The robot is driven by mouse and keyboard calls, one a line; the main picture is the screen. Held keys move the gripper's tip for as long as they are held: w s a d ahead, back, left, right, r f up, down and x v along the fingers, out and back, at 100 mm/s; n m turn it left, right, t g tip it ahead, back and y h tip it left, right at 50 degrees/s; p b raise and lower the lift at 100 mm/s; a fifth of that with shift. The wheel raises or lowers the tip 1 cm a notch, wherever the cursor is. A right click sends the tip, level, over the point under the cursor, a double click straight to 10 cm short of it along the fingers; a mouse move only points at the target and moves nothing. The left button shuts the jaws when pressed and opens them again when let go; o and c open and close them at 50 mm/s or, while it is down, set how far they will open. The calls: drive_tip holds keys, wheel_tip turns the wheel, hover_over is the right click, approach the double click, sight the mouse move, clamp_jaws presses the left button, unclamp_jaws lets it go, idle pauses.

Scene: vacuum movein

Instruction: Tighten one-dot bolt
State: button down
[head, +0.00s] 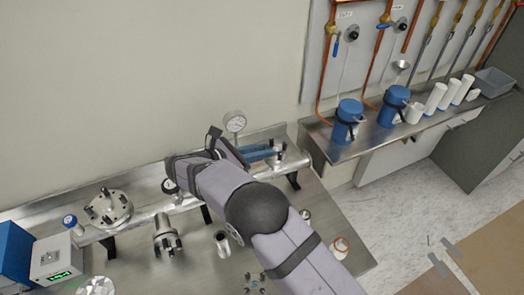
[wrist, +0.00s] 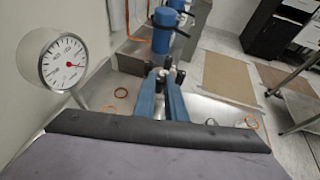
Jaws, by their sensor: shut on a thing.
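My gripper (wrist: 166,78) has two long blue fingers, seen from behind in the wrist view. Their tips are close together at a small cluster of dark-ended bolts (wrist: 180,76) and are shut on one bolt there. The dot marks are too small to read, so I cannot tell which bolt it is. In the head view the blue fingers of my gripper (head: 268,152) point right along the metal pipe, partly hidden behind my arm. The fitting at their tips (head: 281,146) is small and metallic.
A round gauge (head: 235,122) stands close by, also large at left in the wrist view (wrist: 64,62). Blue vessels (head: 347,120) stand on the right-hand bench.

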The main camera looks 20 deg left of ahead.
drive_tip(key=shift+a+r+m+g+h+b, duration=0.1)
drive_tip(key=shift+m+g+h+b, duration=0.45)
drive_tip(key=shift+m+h, duration=0.2)
drive_tip(key=c, duration=2.1)
unclamp_jaws()
drive_tip(key=shift+s+a, duration=0.2)
drive_tip(key=b+v, duration=0.2)
drive_tip(key=v, duration=0.4)
drive_tip(key=shift+s+a+r+b, duration=0.1)
drive_tip(key=shift+s+r+b, duration=0.15)
drive_tip(key=shift+r+b, duration=0.1)
